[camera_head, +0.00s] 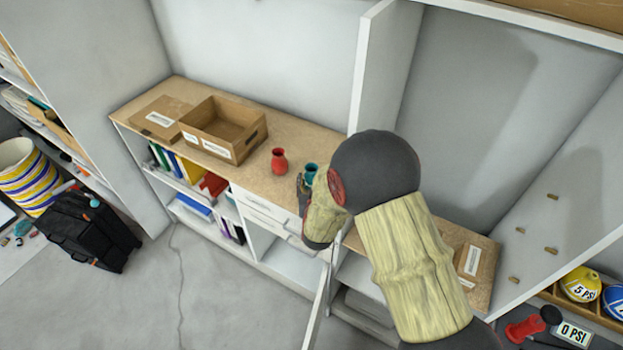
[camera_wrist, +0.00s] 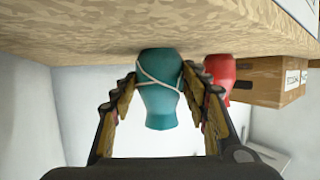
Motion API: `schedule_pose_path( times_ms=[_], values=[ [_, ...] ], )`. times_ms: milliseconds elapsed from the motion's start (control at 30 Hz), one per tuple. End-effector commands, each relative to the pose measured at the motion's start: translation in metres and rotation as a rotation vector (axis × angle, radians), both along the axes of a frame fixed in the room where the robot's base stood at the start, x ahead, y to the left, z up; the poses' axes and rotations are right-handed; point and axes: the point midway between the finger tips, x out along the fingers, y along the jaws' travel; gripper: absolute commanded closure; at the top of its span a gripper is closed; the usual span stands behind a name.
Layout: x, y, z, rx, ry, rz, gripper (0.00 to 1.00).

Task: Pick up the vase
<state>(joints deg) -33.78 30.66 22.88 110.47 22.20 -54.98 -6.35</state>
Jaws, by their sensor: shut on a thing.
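A teal vase (camera_wrist: 158,103) with a thin white line looped around it sits between the two fingers of my gripper (camera_wrist: 161,77) in the wrist view. The fingers are shut on its sides. The wrist view is upside down, and the vase's base meets the wooden counter top there; I cannot tell whether it is lifted. In the head view the teal vase (camera_head: 311,170) shows just beyond my gripper (camera_head: 304,186), partly hidden by it. A red vase (camera_head: 279,161) stands on the counter to its left, and it also shows in the wrist view (camera_wrist: 220,78).
An open cardboard box (camera_head: 262,133) and a flat carton (camera_head: 150,122) lie on the left of the wooden counter (camera_head: 245,178). A tall white panel (camera_head: 362,75) rises behind my arm. Shelves with books and drawers (camera_head: 262,205) are below.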

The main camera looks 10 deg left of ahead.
Motion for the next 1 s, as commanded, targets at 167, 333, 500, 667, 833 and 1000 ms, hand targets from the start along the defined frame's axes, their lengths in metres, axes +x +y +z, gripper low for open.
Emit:
schedule_pose_path(
  times_ms=[167,333,500,667,833,1000],
  values=[
    [0.0,0.0,0.0,0.0,0.0,0.0,0.72],
    [0.0,0.0,0.0,0.0,0.0,0.0,0.82],
    [0.0,0.0,0.001,0.0,-0.001,0.0,0.85],
    [0.0,0.0,0.004,0.001,-0.002,0.0,0.85],
    [0.001,0.0,0.029,0.003,-0.004,-0.001,0.85],
    [0.001,0.001,0.063,0.004,-0.005,0.0,0.85]
  ],
)
